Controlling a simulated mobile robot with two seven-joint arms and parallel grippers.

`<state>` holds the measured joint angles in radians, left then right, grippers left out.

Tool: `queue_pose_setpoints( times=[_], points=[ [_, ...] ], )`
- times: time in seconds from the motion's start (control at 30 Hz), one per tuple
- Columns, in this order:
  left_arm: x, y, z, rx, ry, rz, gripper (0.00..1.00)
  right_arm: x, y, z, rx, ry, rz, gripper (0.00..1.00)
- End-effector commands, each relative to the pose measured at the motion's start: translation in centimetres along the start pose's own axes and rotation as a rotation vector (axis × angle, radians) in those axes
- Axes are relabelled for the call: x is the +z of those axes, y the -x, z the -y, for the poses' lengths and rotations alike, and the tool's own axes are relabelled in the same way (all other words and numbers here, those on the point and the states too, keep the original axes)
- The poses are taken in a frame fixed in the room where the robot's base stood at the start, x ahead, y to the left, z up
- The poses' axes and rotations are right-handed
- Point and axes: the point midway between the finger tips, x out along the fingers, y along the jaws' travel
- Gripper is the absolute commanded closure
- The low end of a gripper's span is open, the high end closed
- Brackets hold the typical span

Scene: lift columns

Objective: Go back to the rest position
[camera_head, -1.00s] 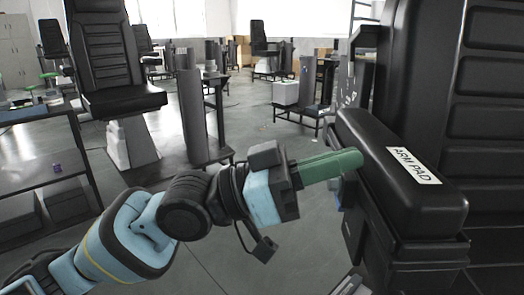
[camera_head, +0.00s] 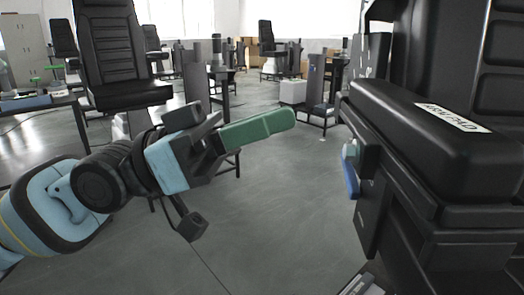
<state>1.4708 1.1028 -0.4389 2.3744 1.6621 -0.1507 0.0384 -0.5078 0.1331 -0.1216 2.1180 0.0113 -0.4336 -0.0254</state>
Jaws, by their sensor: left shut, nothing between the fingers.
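My left gripper (camera_head: 280,121) has green fingers and comes in from the left on a light blue and black arm. Its fingers are shut with nothing between them and point to the right. It hangs in free air, clear of the black arm pad (camera_head: 430,125), which carries a white label reading "ARM PAD". The pad is on the right, beside a large black seat back. Below it, a blue lever and a pale knob (camera_head: 350,151) show on the side of the black support. My right gripper is not in view.
A black chair (camera_head: 115,50) stands behind my left arm at the upper left. A table (camera_head: 40,103) with blue and green items is at the far left. Several dark columns and a white box (camera_head: 293,92) stand further back. The grey floor between my gripper and the arm pad is clear.

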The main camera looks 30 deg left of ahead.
Motion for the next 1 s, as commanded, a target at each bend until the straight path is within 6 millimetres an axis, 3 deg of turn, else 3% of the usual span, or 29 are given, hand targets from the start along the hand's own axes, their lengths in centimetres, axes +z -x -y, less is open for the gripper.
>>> queue_pose_setpoints(
  times=[0.23,0.7,0.87,1.0],
  points=[
    [0.1,1.0,0.0,0.001,-0.003,0.002,1.0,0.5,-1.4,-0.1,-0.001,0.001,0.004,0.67],
    [0.3,1.1,0.1,-0.001,0.001,0.003,1.0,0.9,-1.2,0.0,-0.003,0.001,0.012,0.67],
    [3.6,1.3,1.7,-0.036,0.026,0.018,1.0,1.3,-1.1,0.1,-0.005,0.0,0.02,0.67],
    [9.1,2.3,4.0,-0.105,0.057,0.047,1.0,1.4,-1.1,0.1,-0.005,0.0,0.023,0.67]
  ],
)
